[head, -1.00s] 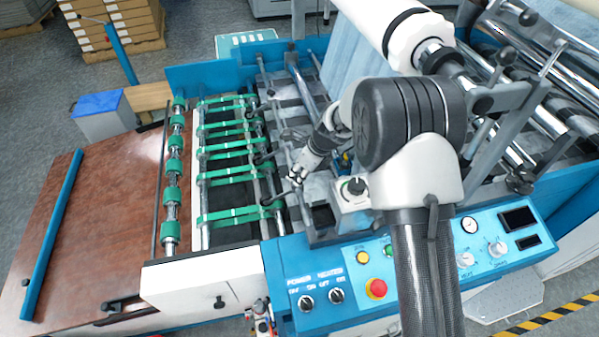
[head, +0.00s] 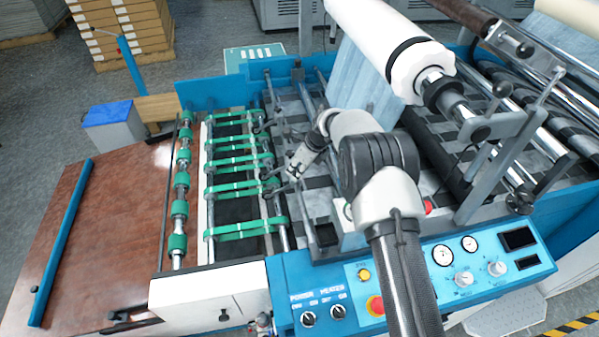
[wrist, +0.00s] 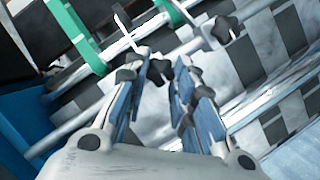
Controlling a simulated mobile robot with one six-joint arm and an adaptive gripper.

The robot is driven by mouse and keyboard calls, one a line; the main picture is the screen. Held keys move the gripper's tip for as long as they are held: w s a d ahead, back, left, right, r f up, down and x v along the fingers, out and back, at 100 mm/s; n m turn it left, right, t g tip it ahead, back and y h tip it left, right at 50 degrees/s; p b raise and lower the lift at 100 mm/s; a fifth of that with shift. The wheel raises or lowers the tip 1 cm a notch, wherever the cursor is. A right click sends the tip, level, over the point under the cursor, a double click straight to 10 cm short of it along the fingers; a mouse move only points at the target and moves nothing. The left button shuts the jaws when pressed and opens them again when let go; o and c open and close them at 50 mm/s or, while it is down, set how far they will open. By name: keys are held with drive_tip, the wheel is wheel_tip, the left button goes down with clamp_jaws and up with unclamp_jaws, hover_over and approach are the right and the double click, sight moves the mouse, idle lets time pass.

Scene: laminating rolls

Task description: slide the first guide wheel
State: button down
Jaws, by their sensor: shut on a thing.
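The guide wheels sit along a metal bar beside the green belts, each with a dark arm and a black knob. The nearest guide wheel (head: 271,187) is at my gripper (head: 291,174), and another stands just farther along the bar. In the wrist view my gripper (wrist: 164,76) has its blue-padded fingers close around a black knob (wrist: 158,70), shut on this guide wheel. The contact itself is partly hidden by the fingertips. Another black knob (wrist: 225,29) shows beyond, to the upper right, apart from the fingers.
Green belts (head: 245,189) run left of the bar. The blue control panel (head: 470,270) lies at the front. A large white roll (head: 385,40) and metal rollers stand behind and right of my arm. A brown feed table (head: 100,230) lies clear on the left.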

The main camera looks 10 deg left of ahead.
drive_tip(key=c, duration=1.3)
unclamp_jaws()
drive_tip(key=shift+r, duration=0.1)
drive_tip(key=v, duration=1.1)
drive_tip(key=shift+s+d+r, duration=0.15)
drive_tip(key=shift+d+r, duration=0.05)
drive_tip(key=shift+r, duration=0.15)
